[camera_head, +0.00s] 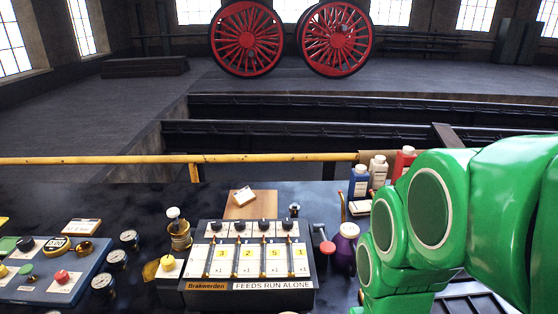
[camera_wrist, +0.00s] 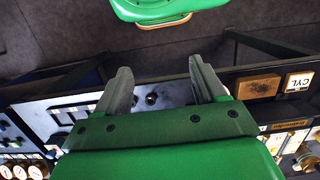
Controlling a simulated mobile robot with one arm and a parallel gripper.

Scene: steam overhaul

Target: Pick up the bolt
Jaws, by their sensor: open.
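I cannot make out a bolt for certain in either view. A small dark upright piece (camera_head: 294,210) stands behind the feed box in the head view, too small to identify. My gripper (camera_wrist: 160,68) shows in the wrist view with its two grey fingers wide apart and nothing between them. Beyond the fingers lies a pale panel with dark knobs (camera_wrist: 151,98), apart from them. In the head view my green arm fills the right side, and the gripper itself is out of sight.
A feed box (camera_head: 274,285) with several levers stands at the front middle. A blue panel (camera_head: 50,285) with buttons is at left, with gauges (camera_head: 117,259) beside it. Bottles (camera_head: 378,172) stand near my arm. A yellow rail (camera_head: 110,160) runs behind the bench; red wheels (camera_head: 246,39) stand far back.

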